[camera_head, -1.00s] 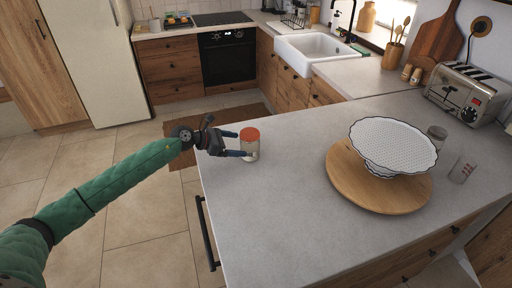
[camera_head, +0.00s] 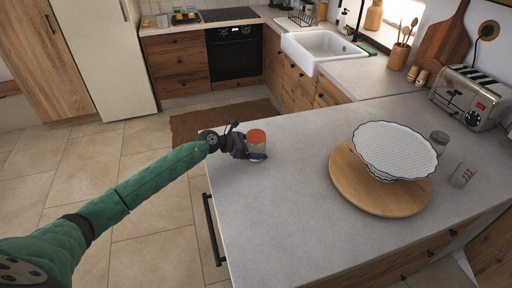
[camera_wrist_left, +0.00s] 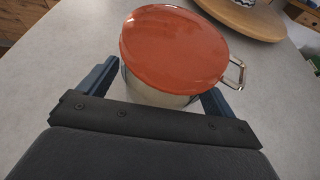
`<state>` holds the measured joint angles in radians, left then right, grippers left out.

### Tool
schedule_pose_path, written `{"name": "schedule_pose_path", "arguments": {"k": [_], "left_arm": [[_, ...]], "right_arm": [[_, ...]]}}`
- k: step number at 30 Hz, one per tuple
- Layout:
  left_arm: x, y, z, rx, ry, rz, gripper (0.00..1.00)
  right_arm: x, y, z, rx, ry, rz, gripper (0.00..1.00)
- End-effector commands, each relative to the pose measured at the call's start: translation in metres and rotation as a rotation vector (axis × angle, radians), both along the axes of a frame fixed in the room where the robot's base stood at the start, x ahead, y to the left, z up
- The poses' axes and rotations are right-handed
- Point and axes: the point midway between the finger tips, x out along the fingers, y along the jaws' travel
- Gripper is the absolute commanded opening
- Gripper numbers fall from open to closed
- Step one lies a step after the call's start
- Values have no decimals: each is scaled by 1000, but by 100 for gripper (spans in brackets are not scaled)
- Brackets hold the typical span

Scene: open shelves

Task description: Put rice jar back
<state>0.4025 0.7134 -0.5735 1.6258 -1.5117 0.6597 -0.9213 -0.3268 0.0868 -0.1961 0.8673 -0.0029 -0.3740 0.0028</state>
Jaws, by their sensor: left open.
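The rice jar (camera_head: 257,143), a clear jar with a red-orange lid, stands upright near the left end of the grey counter. It also shows large in the left wrist view (camera_wrist_left: 175,55), with a metal clasp at its right side. My left gripper (camera_head: 256,155) is open around the jar, with one blue finger on each side of it. In the left wrist view the left gripper (camera_wrist_left: 160,90) has its fingers beside the jar's body, below the lid. Whether the fingers touch the glass cannot be told. My right gripper is not in view.
A round wooden board (camera_head: 345,185) with a white dotted bowl (camera_head: 395,148) stands right of the jar. A glass jar (camera_head: 438,142), a small glass (camera_head: 462,175) and a toaster (camera_head: 472,97) are farther right. The counter between jar and board is clear.

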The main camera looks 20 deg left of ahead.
Motion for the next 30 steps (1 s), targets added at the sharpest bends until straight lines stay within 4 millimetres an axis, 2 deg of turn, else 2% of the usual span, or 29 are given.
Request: {"name": "schedule_pose_path", "arguments": {"k": [8, 11, 18, 20, 30], "left_arm": [[1, -2, -1, 0, 0, 0, 91], [1, -1, -1, 0, 0, 0, 75], [1, -1, -1, 0, 0, 0, 28], [1, -1, 0, -1, -1, 1, 19], [2, -1, 5, 0, -3, 0, 19]], "right_arm": [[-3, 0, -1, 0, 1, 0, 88], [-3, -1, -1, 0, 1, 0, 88], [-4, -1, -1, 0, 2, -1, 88], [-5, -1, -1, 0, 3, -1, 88], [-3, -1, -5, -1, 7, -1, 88]]}}
